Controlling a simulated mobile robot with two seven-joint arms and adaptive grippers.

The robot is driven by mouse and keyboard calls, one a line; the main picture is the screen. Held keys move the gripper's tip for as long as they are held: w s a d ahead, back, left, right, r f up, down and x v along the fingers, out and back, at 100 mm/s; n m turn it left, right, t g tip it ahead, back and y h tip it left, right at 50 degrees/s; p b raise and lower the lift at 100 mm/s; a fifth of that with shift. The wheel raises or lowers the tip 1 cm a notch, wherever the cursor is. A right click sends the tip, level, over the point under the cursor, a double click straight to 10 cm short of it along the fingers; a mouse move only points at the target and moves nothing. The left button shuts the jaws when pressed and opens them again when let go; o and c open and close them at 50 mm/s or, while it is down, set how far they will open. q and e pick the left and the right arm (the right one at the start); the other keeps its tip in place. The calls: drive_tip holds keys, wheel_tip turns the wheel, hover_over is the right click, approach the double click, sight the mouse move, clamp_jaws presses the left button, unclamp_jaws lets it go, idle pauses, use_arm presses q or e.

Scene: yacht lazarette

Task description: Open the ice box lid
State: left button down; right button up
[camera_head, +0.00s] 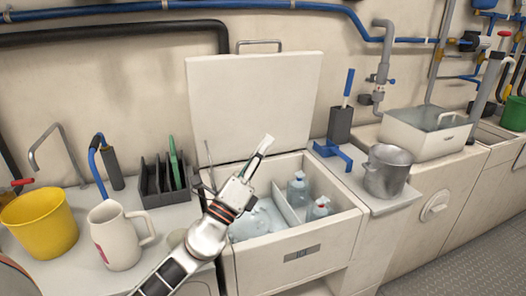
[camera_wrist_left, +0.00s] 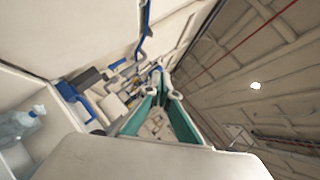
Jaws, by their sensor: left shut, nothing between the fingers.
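The ice box lid (camera_head: 257,103) stands raised, nearly upright, at the back of the ice box, with a metal handle (camera_head: 259,43) on its top edge. The ice box (camera_head: 296,246) is open, and a divider and clear bottles (camera_head: 298,188) show inside. My left gripper (camera_head: 265,146) is shut and empty, in front of the lid's lower part and above the open box. Its teal-lined fingers (camera_wrist_left: 162,88) show in the left wrist view, where a bottle (camera_wrist_left: 20,125) lies to the left. I cannot tell from the head view whether the gripper touches the lid. My right gripper is not in view.
A yellow bucket (camera_head: 40,223), a white jug (camera_head: 116,236) and a dark rack (camera_head: 163,177) stand left of the box. A metal pot (camera_head: 387,171) and a blue-handled tool (camera_head: 346,92) stand to the right, before a sink basin (camera_head: 427,132). Pipes run along the wall.

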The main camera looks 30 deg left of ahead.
sight(237, 65)
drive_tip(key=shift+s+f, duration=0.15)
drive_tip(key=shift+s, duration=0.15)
use_arm(q)
drive_tip(key=shift+w+a+r+n+g+y+p, duration=0.6)
drive_tip(key=shift+w+a+r+n+p, duration=0.4)
drive_tip(key=shift+w+a+r+p, duration=1.5)
drive_tip(key=shift+w+a+r+n+g+y+p, duration=0.4)
drive_tip(key=shift+w+a+r+n+y+p, duration=0.45)
drive_tip(key=shift+w+a+r+p, duration=1.9)
drive_tip(key=shift+w+a+r+n+g+y+p, duration=0.5)
drive_tip(key=shift+w+a+r+n+p, duration=0.85)
drive_tip(key=shift+a+r+p, duration=1.45)
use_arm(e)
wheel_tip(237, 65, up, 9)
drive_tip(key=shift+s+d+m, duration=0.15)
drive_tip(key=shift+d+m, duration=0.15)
use_arm(q)
drive_tip(key=shift+w+a+f, duration=0.2)
drive_tip(key=shift+a+f, duration=0.25)
drive_tip(key=shift+a, duration=0.25)
drive_tip(key=shift+d, duration=0.1)
